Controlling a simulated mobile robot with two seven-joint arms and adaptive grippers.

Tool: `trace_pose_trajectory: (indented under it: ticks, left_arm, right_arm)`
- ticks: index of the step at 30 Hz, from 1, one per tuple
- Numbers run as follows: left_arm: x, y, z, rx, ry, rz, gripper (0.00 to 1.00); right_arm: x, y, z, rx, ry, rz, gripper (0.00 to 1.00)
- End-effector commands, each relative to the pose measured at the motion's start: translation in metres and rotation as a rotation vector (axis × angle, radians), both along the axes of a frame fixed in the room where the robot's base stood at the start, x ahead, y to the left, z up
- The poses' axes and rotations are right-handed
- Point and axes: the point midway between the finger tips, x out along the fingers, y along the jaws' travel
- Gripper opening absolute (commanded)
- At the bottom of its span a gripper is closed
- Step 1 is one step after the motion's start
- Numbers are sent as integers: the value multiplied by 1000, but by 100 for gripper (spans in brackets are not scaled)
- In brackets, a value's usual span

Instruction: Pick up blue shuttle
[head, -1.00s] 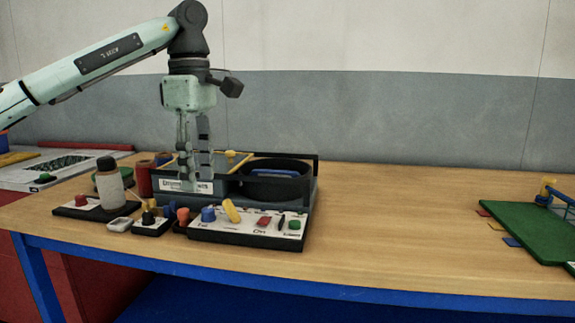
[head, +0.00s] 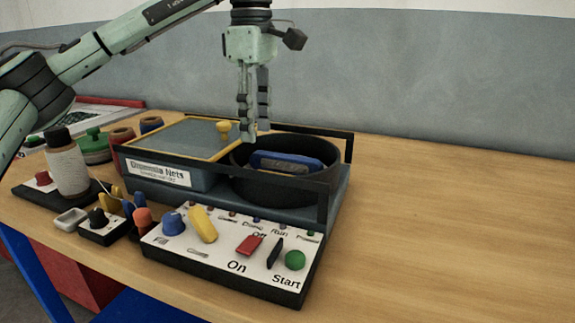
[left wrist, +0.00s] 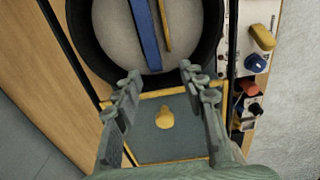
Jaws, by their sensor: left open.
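The blue shuttle (head: 285,163) lies inside the round black bowl (head: 290,191) of the machine. It also shows in the left wrist view (left wrist: 145,35) as a long blue bar beside a thin yellowish strip. My left gripper (head: 256,130) points down, open and empty, above the machine near the bowl's rim and the yellow knob (head: 224,127). In the left wrist view the open fingers (left wrist: 160,73) are near the bowl's edge, with the shuttle beyond their tips. My right gripper is not in view.
A black rail frame (head: 322,200) surrounds the bowl. A control panel (head: 225,262) with knobs and switches stands in front. A white spool (head: 66,168) and several coloured pieces stand at left. The table (head: 450,240) is clear at right.

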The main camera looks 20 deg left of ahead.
Motion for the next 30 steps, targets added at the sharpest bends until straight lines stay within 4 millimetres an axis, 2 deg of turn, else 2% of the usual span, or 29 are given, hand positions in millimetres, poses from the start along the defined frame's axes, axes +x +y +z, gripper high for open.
trace_pose_trajectory:
  ticks: [3,9,18,28,30]
  left_arm:
    - [4,-4,-19,0,4,-3,41]
    - [7,-6,-43,2,1,0,41]
    - [7,-6,-49,0,-1,0,41]
    - [7,-6,-49,0,-1,0,2]
    - [7,-6,-49,0,-1,0,0]
  right_arm:
    - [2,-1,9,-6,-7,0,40]
    - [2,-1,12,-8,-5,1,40]
    - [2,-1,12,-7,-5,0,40]
    - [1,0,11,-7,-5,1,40]
    - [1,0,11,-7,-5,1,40]
